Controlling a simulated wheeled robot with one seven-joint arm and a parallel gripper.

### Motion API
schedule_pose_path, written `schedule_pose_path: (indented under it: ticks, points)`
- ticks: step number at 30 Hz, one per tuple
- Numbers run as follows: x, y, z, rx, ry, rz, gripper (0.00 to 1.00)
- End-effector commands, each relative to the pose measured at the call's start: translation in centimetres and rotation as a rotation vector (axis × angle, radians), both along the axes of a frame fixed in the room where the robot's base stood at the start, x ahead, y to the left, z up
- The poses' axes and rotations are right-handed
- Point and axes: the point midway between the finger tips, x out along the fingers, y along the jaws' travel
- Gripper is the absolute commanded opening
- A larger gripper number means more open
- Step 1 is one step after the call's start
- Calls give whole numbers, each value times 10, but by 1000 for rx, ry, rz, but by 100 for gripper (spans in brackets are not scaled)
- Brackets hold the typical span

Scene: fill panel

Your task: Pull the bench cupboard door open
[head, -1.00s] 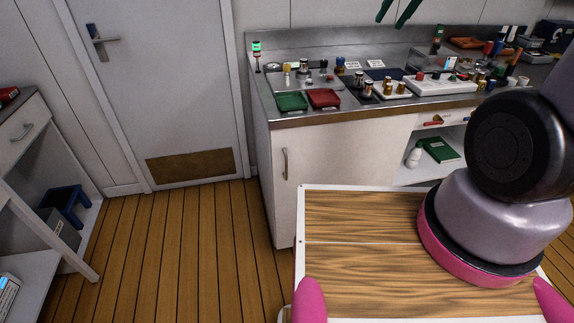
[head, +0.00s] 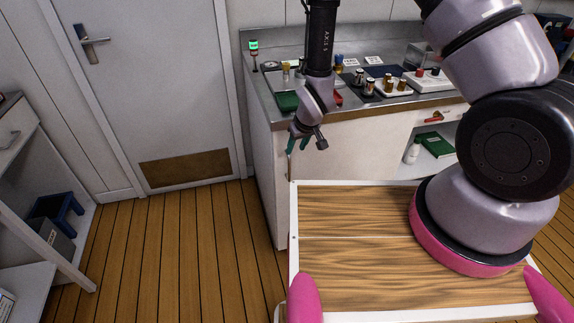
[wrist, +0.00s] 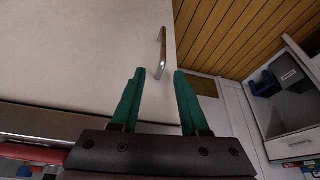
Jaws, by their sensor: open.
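The bench cupboard door (head: 345,150) is a pale panel at the left front of the bench, and it looks shut. Its metal handle (wrist: 162,52) stands upright near the door edge in the wrist view. In the head view the handle is mostly hidden behind my gripper (head: 298,143). My gripper has green fingers, which also show in the wrist view (wrist: 157,72). They are open and empty. The handle appears just beyond the fingertips, between their lines; I see no clear contact.
The bench top holds a green tray (head: 287,101), bottles and other small items. An open shelf with a green box (head: 436,145) is right of the door. My wooden-topped base stands close before the bench. Wooden floor (head: 190,250) is clear to the left.

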Motion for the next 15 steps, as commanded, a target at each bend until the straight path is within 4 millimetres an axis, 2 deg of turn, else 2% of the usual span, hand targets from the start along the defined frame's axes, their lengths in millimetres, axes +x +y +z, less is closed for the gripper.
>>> schedule_pose_path:
  ticks: [5, 8, 15]
  points:
    - [-5, 3, -18, -7, 1, 19, 45]
    - [-1, 5, -28, -7, 1, 18, 45]
    - [14, 13, -70, -6, 2, 16, 45]
